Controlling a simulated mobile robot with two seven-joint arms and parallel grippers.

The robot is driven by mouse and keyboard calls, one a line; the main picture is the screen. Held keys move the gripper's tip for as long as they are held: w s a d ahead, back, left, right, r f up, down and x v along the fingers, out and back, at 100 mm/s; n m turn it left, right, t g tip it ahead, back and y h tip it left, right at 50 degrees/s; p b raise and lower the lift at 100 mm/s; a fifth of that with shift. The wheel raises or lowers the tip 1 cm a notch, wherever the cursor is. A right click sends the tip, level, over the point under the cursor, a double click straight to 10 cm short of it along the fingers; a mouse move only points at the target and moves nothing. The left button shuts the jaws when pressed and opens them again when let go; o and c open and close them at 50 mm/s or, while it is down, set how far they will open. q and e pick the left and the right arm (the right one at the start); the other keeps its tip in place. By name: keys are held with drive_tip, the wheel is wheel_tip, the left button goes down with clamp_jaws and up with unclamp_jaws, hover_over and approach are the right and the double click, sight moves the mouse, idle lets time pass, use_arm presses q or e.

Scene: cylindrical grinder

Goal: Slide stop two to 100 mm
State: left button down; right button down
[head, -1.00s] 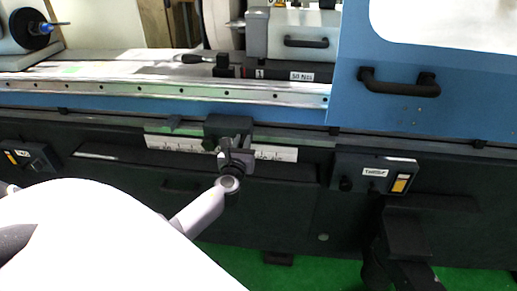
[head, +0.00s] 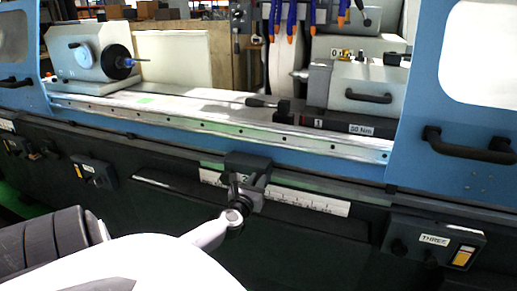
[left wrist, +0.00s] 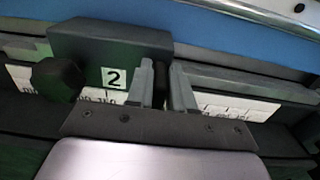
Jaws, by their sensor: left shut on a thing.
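Stop two is a dark block (head: 248,163) on the front rail of the grinder. In the left wrist view the block (left wrist: 110,48) bears a white "2" label (left wrist: 115,78) and a dark knob (left wrist: 56,79) at its left. A white scale (head: 310,201) runs behind and below it; the stop stands over its left part. The scale (left wrist: 235,108) also shows in the left wrist view, its figures too blurred to read surely. My left gripper (head: 240,192) is shut on a dark part of stop two, which its fingers (left wrist: 163,88) flank. My right gripper is out of view.
A control box labelled "THREE" (head: 434,241) sits right of the scale, and another box (head: 95,172) to the left. Blue doors with black handles (head: 468,147) flank the opening. The rail is clear on both sides of the stop.

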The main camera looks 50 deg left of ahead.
use_arm(q)
drive_tip(key=c, duration=1.1)
unclamp_jaws()
drive_tip(key=shift+a, duration=0.1)
drive_tip(key=shift+v, duration=3.6)
